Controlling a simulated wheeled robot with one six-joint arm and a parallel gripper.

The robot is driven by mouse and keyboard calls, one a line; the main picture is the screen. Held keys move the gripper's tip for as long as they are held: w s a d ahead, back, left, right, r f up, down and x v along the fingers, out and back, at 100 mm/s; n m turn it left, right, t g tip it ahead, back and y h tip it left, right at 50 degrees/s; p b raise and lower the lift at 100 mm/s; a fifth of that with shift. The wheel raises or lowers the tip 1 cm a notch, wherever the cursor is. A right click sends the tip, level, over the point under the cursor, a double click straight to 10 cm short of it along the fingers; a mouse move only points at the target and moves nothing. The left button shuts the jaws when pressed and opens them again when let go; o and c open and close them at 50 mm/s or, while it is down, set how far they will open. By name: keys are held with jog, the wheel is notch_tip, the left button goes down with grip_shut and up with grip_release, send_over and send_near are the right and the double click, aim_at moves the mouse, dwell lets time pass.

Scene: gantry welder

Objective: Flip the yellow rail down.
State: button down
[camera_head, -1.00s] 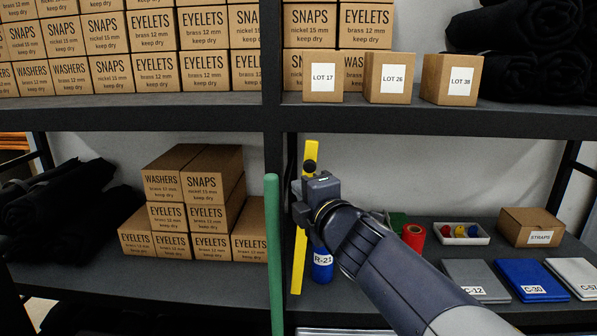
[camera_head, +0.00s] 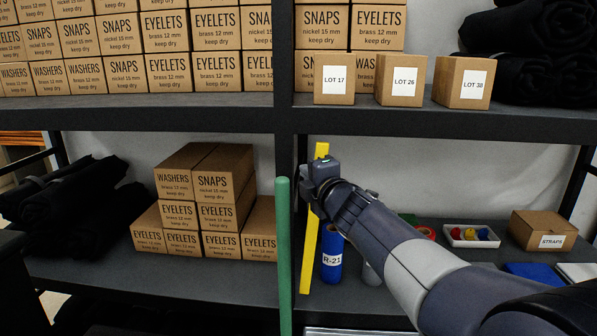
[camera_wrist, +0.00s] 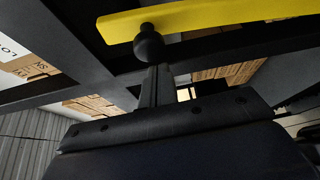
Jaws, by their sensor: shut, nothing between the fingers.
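The yellow rail (camera_head: 312,240) stands nearly upright, leaning slightly, at the front of the shelf just right of the centre post. In the wrist view the rail (camera_wrist: 220,14) crosses the top, with a round black knob (camera_wrist: 149,46) on it. My gripper (camera_head: 317,172) is in front of the rail's upper part and hides the knob in the head view. In the wrist view my gripper (camera_wrist: 156,72) is shut, its fingertips right at the knob with nothing between them. I cannot tell whether they touch it.
A green post (camera_head: 284,255) stands just left of the rail. A blue R-21 cylinder (camera_head: 332,262) stands on the lower shelf behind the rail. A parts tray (camera_head: 471,236) and the STRAPS box (camera_head: 543,230) are to the right. The upper shelf edge (camera_head: 430,122) runs just above my gripper.

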jog(key=shift+d, duration=0.4)
jog(key=shift+w+d+f, duration=0.1)
